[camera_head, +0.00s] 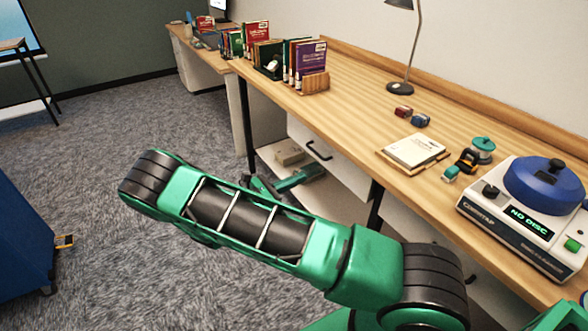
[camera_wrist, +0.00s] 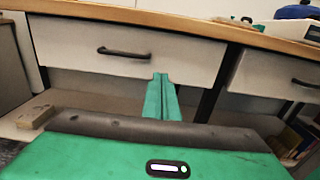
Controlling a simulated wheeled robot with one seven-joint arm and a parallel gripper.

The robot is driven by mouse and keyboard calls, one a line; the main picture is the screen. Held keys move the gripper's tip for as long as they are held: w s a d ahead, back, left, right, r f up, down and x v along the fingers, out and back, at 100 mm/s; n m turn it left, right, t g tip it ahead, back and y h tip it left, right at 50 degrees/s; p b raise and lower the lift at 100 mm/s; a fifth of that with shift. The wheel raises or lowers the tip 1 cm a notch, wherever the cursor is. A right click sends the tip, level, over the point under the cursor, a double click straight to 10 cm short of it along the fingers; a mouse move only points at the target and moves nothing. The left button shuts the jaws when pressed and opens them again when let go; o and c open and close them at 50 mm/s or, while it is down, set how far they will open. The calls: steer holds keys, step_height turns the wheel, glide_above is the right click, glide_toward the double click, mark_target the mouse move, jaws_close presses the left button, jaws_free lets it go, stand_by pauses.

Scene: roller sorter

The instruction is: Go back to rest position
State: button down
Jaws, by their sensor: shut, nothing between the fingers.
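My gripper (camera_wrist: 162,77) shows in the wrist view as two green fingers pressed together with nothing between them. It points at the front of a white drawer (camera_wrist: 72,57) with a dark handle under the desk. In the head view my green and black arm stretches across the lower middle, in front of the desk.
The wooden desk (camera_head: 350,117) holds a blue-lidded machine (camera_head: 530,215) reading "NO DISC", a white book (camera_head: 414,149), a lamp (camera_head: 400,86) and books in a rack (camera_head: 303,65). A box (camera_head: 289,152) sits on the lower shelf. A blue cabinet (camera_head: 22,230) stands left; carpet between is clear.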

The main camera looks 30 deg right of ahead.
steer(key=s+d+r+m+g+y, duration=0.6)
steer(key=s+d+r+m+y, duration=0.6)
steer(key=s+m, duration=0.35)
steer(key=s+a+r+m+t+y, duration=0.1)
steer(key=s+a+r+m+y, duration=0.1)
steer(key=s, duration=0.5)
steer(key=s+a+r+m+t+y, duration=0.1)
steer(key=s+a+r+m+y, duration=0.1)
steer(key=s+r+m, duration=0.2)
steer(key=s+a+r+m+t+y, duration=0.2)
steer(key=s+a+r+m, duration=0.1)
steer(key=s, duration=0.6)
steer(key=shift+s+r+m, duration=0.35)
steer(key=shift+r+m, duration=0.1)
steer(key=shift+m, duration=0.1)
